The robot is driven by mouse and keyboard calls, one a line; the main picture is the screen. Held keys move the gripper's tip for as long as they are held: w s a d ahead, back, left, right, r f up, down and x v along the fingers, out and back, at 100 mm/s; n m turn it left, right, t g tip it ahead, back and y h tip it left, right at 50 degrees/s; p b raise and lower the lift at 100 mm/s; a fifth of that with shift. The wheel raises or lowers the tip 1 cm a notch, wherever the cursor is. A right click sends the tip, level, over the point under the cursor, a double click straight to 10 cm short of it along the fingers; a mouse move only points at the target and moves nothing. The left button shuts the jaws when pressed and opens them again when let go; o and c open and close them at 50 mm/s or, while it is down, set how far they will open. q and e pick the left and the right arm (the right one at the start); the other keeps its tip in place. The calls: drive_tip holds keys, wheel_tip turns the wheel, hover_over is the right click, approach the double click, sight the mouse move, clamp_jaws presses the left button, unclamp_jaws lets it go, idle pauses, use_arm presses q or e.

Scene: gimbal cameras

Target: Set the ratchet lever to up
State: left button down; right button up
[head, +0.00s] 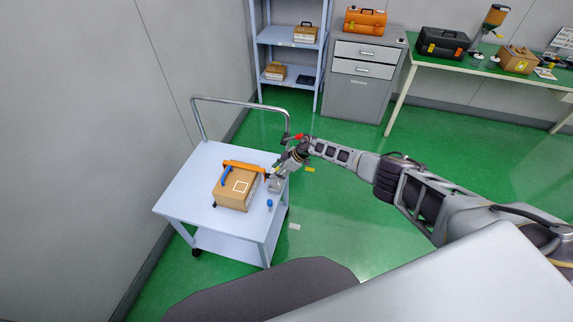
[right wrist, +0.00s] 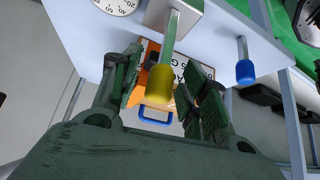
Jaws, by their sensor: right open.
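A lever with a yellow tip (right wrist: 160,85) comes out of a light grey housing (right wrist: 176,18) in the right wrist view. I take it for the ratchet lever, but no label on it is readable. My right gripper (right wrist: 158,88) is open, with one finger on each side of the yellow tip; I cannot tell whether either finger touches it. In the head view my right gripper (head: 275,172) is over the right side of the cart (head: 180,195), beside a cardboard box, and hides most of the lever. My left gripper is not in view.
A second lever or post with a blue tip (right wrist: 245,72) stands close by; a blue knob (head: 269,203) shows on the cart. The cardboard box (head: 232,198) carries an orange bar (head: 243,166) and a blue handle (head: 225,177). The cart's rail (head: 240,101) rises behind.

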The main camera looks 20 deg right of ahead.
drive_tip(key=shift+d+r, duration=0.1)
drive_tip(key=v, duration=1.1)
drive_tip(key=shift+r, duration=0.25)
idle(0.4)
idle(0.5)
